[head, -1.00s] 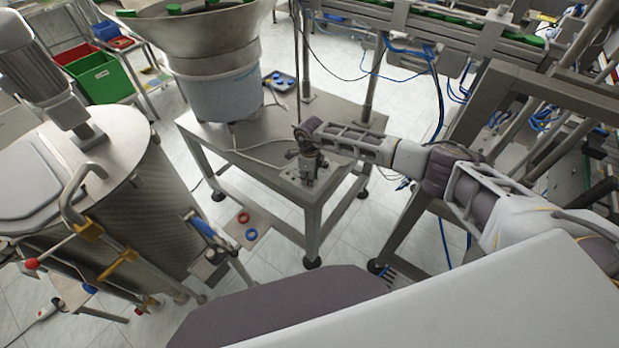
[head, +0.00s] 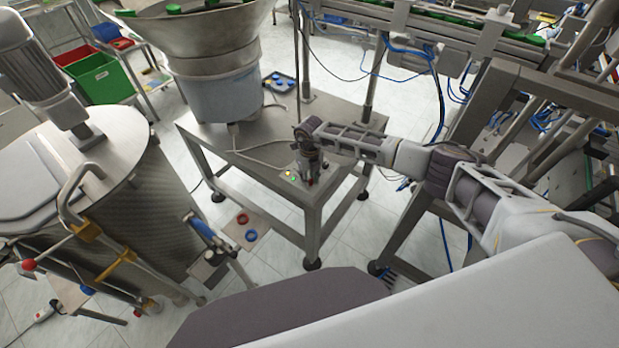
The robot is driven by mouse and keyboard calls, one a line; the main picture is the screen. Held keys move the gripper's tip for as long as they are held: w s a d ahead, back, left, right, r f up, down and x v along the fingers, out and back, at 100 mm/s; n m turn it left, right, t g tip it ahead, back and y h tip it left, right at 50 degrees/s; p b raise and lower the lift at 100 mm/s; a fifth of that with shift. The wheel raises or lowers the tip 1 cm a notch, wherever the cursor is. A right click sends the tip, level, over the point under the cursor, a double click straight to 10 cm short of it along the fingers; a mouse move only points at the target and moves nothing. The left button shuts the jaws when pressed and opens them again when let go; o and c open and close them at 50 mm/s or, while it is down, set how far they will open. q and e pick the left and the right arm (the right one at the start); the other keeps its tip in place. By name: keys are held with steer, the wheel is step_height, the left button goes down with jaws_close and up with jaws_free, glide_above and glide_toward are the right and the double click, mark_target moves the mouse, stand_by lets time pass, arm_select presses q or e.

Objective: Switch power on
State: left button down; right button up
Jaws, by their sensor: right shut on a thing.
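My right gripper (head: 311,181) points down over the near corner of the steel table (head: 262,165) that carries the feeder bowl. It is shut on the power switch at that corner, and the gripper hides the switch itself. My left gripper is not in view.
The feeder bowl (head: 215,60) stands on the same table, behind the gripper. A steel tank (head: 110,200) stands at the left. A conveyor with green caps (head: 440,22) runs along the back. Red (head: 243,219) and blue (head: 251,235) rings lie below the table.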

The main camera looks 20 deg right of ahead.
mark_target(310, 180)
steer(key=shift+w+m, duration=0.1)
steer(key=shift+m, duration=0.5)
steer(key=o, duration=1)
steer(key=shift+r, duration=0.1)
steer(key=shift+r, duration=5.9)
